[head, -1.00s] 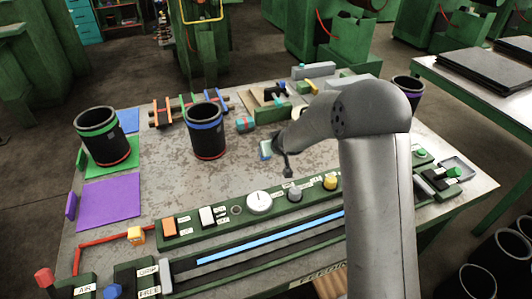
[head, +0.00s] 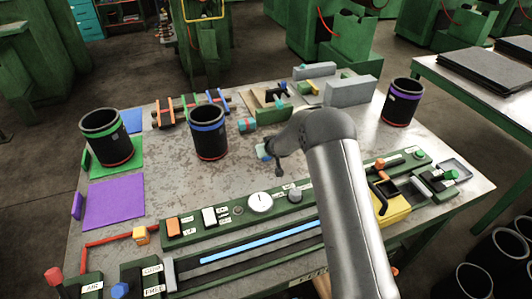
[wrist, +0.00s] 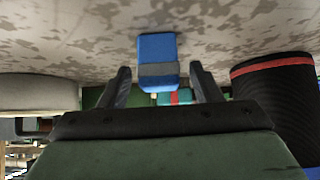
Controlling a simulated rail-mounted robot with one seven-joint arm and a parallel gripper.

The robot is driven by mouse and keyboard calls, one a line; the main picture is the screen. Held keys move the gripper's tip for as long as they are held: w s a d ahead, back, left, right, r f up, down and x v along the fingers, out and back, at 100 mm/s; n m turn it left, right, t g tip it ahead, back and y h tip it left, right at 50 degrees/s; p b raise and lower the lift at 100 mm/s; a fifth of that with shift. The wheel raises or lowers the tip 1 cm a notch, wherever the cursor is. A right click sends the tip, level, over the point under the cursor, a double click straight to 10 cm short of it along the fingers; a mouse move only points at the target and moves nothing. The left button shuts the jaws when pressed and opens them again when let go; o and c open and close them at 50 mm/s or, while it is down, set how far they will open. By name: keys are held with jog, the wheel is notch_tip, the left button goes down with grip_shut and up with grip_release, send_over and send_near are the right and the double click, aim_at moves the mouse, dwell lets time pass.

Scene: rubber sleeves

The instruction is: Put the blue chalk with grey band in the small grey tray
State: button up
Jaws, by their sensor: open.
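The blue chalk with a grey band (wrist: 158,70) lies on the worn table top, in front of and between my open fingers in the wrist view. In the head view it shows as a small light blue block (head: 263,152) at the left of my gripper (head: 276,163), partly hidden by it. My gripper also shows in the wrist view (wrist: 160,84), its two dark fingers apart with nothing gripped. Whether the fingertips flank the chalk or stop short of it, I cannot tell. The small grey tray (head: 457,168) sits at the table's right end and looks empty.
A blue-banded black sleeve (head: 208,130) stands left of my gripper, with a teal and red block (head: 246,125) behind the chalk. A green control panel (head: 235,216) with knobs runs along the front. A purple-banded sleeve (head: 402,100) stands at the back right.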

jog(key=c, duration=1.2)
jog(key=shift+o, duration=0.2)
